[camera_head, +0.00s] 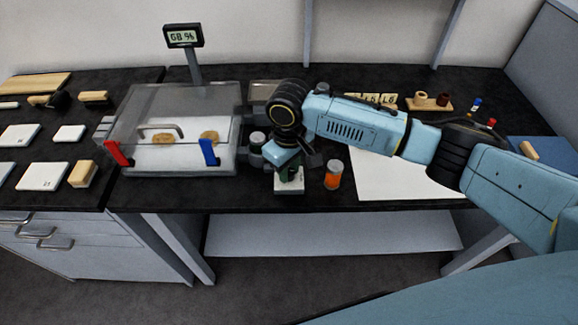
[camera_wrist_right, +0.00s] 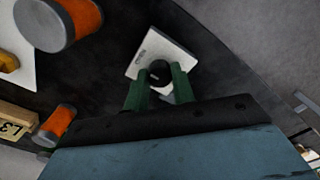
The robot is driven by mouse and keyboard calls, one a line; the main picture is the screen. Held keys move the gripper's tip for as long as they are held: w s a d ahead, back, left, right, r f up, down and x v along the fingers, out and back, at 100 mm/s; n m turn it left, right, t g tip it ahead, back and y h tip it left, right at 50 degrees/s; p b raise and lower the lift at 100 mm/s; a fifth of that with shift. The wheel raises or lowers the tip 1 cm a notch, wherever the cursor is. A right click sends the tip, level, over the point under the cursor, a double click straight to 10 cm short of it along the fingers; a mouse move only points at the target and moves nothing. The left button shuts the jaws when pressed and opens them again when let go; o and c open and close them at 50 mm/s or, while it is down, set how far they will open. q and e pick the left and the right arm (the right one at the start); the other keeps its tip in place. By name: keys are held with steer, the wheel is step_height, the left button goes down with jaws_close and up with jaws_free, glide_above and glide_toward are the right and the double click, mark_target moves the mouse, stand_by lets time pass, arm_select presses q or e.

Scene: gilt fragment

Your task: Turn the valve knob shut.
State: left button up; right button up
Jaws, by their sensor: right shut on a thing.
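The valve knob (camera_wrist_right: 160,70) is a small round black piece on a white labelled plate (camera_wrist_right: 147,48) in the right wrist view. The plate also shows at the front edge of the black table in the head view (camera_head: 289,186); the label is too small to read. My right gripper (camera_wrist_right: 158,82) points down over the plate, and its green fingers are shut on the knob, one on each side. In the head view, the right gripper (camera_head: 288,174) and wrist hide the knob. My left gripper is in neither view.
A clear-walled box (camera_head: 175,100) with red and blue clamps stands left of my right gripper. An orange jar (camera_head: 333,175) stands close on its right. White paper (camera_head: 400,180) lies further right, under my arm. A display (camera_head: 183,37) stands behind the box.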

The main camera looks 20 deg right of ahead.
steer(key=n+p, duration=0.2)
steer(key=p, duration=0.1)
steer(key=n+p, duration=0.1)
steer(key=shift+r+n+p, duration=0.25)
steer(key=shift+n+p, duration=0.15)
steer(key=n+p, duration=0.2)
steer(key=n, duration=0.1)
steer(key=shift+f+n+p, duration=0.1)
steer(key=shift+n+p, duration=0.2)
steer(key=shift+p, duration=0.05)
steer(key=n+p, duration=0.1)
steer(key=n, duration=0.3)
steer(key=shift+n+p, duration=0.3)
steer(key=shift+p, duration=0.1)
steer(key=n, duration=0.2)
steer(key=shift+f+n+p, duration=0.1)
steer(key=shift+n+p, duration=0.2)
steer(key=shift+n, duration=1.5)
steer(key=o, duration=1)
